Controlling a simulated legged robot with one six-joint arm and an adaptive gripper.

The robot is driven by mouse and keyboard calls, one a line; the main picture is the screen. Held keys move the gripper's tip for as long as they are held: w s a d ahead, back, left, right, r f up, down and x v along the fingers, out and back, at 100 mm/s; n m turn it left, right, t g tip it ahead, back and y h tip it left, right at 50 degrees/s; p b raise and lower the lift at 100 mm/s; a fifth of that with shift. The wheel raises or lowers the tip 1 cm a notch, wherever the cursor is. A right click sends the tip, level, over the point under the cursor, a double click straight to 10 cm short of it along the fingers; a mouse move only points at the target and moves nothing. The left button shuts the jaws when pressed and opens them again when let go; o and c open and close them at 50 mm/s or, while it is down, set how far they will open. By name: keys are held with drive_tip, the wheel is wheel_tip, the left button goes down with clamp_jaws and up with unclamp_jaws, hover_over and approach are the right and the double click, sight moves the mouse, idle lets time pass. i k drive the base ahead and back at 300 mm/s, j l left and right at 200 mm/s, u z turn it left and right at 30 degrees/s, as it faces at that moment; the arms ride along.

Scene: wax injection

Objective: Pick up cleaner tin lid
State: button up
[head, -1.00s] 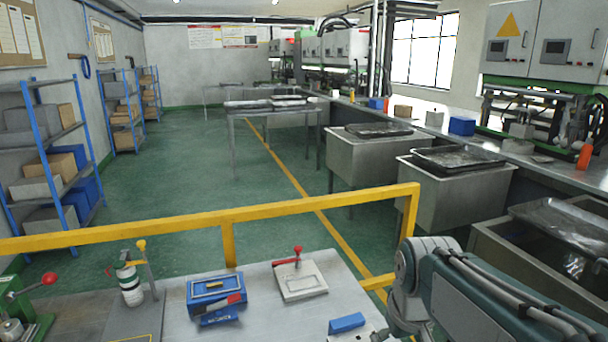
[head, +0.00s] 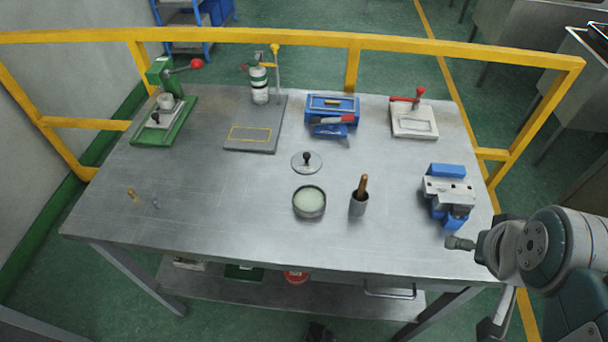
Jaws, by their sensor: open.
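The cleaner tin lid (head: 299,167) is a flat round grey metal disc with a black knob on top. It lies on the metal table (head: 220,215) near its middle, in the head view. Just in front of it, apart from it, stands the open round tin (head: 309,202), with pale greenish contents. Parts of my arm show at the right edge, well to the right of the lid. My gripper's fingers cannot be made out in this view.
A grey cup (head: 359,205) with a wooden-handled tool stands right of the tin. A blue and grey vise-like block (head: 449,192) is at the right. A blue box (head: 332,107), white fixture (head: 414,122), grey stand (head: 256,140) and green press (head: 165,120) line the back. A yellow rail (head: 200,36) runs behind.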

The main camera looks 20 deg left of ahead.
sight(303, 162)
drive_tip(key=u, duration=1.2)
